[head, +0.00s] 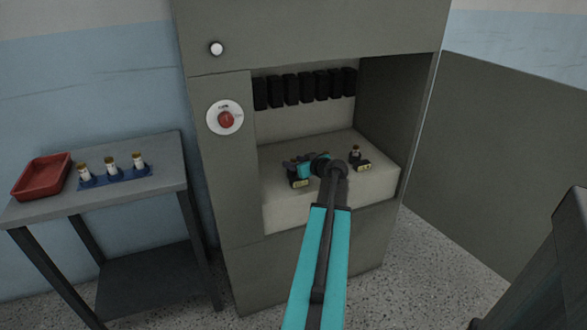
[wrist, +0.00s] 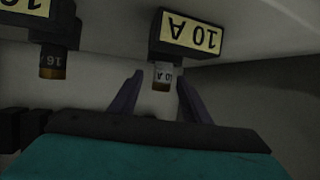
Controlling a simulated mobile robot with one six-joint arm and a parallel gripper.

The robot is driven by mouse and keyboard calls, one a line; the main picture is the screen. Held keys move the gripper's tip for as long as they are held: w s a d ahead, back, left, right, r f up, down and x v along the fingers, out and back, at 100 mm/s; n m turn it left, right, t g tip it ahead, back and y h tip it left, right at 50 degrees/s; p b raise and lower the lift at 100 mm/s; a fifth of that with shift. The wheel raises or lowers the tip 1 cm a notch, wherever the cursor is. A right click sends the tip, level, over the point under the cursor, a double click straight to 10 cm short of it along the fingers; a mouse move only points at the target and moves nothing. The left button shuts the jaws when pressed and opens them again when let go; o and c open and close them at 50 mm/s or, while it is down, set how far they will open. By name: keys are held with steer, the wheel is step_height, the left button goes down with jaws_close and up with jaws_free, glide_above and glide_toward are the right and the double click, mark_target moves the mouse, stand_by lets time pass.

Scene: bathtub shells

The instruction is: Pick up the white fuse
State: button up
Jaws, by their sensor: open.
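The white fuse (wrist: 163,74) has a dark, brownish end cap and sits in a black holder with a yellow "10 A" label (wrist: 194,36). In the wrist view, which looks upside down, my gripper (wrist: 159,88) is open, with one finger on each side of the fuse. Whether the fingers touch it I cannot tell. In the head view my gripper (head: 293,164) is over the left holder (head: 299,183) on the cabinet ledge, and the arm's end hides the fuse there.
A second holder (head: 362,166) with a dark fuse (head: 355,153) stands to the right on the ledge (head: 380,182). Black blocks (head: 305,88) line the cabinet's back wall. A side table (head: 150,200) at left bears a red tray (head: 42,177) and a blue rack (head: 118,174) with three fuses.

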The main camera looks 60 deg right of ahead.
steer(key=shift+x, duration=2.25)
steer(key=shift+a, duration=0.1)
jaws_close()
